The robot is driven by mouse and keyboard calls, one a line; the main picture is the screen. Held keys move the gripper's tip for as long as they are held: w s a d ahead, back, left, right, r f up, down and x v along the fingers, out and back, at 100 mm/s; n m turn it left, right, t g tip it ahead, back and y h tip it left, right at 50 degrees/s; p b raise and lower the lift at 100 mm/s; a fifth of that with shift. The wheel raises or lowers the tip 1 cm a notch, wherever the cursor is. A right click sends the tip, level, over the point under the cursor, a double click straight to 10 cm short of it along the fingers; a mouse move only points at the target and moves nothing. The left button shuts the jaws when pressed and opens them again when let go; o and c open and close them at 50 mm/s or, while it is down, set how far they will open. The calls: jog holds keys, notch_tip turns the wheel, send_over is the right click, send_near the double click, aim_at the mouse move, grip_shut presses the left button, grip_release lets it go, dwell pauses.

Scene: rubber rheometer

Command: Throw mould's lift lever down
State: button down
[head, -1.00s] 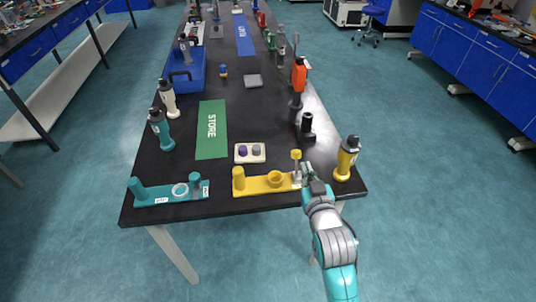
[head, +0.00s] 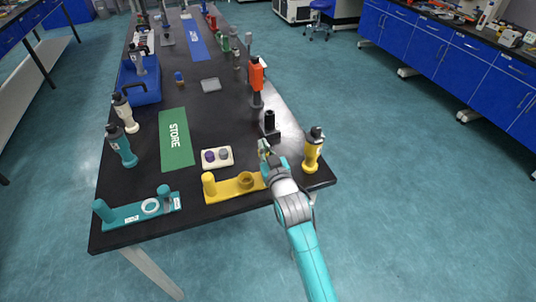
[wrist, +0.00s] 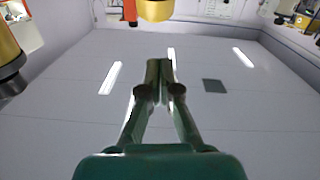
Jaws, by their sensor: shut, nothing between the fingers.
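The yellow mould (head: 228,190) lies at the near edge of the black bench, with a post at its left end and a round cup. Its right end and most of the lever are hidden behind my arm in the head view. A yellow knob, apparently the lever's, shows at the top of the wrist view (wrist: 155,10), beyond my fingertips; whether they touch it I cannot tell. My gripper (head: 264,147) is shut and empty over the mould's right end. Its fingers also meet in the wrist view (wrist: 159,68).
A yellow bottle (head: 313,152) stands close to the right of my gripper. A black stand (head: 271,127) and an orange-topped device (head: 256,80) are behind it.

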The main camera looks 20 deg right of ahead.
jog(key=shift+w+d+f, duration=0.1)
jog(key=shift+w+f, duration=0.05)
jog(key=shift+f, duration=0.65)
jog(key=shift+w+d+f, duration=0.1)
jog(key=shift+f, duration=0.65)
jog(key=shift+w+f, duration=0.4)
jog(key=shift+w, duration=0.05)
jog(key=shift+f, duration=0.2)
